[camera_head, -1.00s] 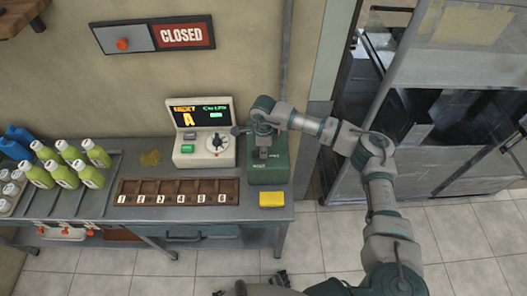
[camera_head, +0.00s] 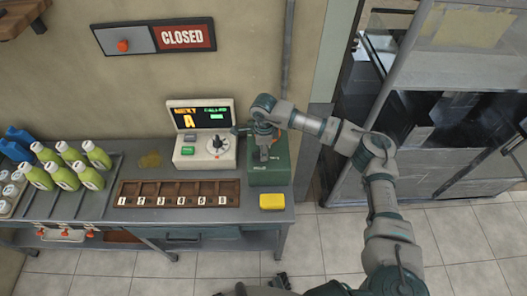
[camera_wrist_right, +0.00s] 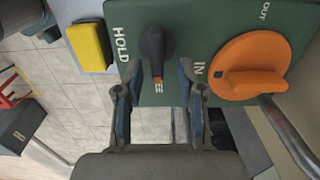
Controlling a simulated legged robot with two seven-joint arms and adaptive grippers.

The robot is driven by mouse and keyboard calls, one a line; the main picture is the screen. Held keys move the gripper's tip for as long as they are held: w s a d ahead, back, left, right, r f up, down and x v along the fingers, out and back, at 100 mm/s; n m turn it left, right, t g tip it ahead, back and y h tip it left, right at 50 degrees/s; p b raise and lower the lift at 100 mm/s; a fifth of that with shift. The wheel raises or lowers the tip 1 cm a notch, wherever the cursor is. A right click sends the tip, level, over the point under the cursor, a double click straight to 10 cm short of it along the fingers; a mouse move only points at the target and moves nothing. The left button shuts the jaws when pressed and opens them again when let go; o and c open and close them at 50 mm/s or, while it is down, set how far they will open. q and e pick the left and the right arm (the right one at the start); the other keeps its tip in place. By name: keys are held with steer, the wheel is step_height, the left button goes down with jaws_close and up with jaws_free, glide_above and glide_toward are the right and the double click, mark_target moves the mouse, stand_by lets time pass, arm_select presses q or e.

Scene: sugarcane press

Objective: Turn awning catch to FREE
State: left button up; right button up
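The awning catch is a dark knob (camera_wrist_right: 155,48) on a green panel (camera_wrist_right: 150,95), with the word HOLD at its left. Its narrow end, with an orange mark, points down in the right wrist view at a partly covered label whose last letters read EE. My right gripper (camera_wrist_right: 160,75) is open, with one fingertip on each side of the knob's lower end; I cannot tell if either touches it. In the head view my right gripper (camera_head: 264,150) is over the green box (camera_head: 268,176) and hides most of its top.
An orange dial (camera_wrist_right: 248,66) marked IN and OUT sits right of the knob, close to the right finger. A yellow block (camera_head: 272,201) lies in front of the green box. A console (camera_head: 204,148) and a numbered wooden tray (camera_head: 178,193) stand left of it.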

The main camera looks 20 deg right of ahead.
step_height(320, 180, up, 11)
steer(key=shift+w+f, duration=0.15)
steer(key=shift+f, duration=0.05)
steer(key=shift+f, duration=0.1)
stand_by(0.5)
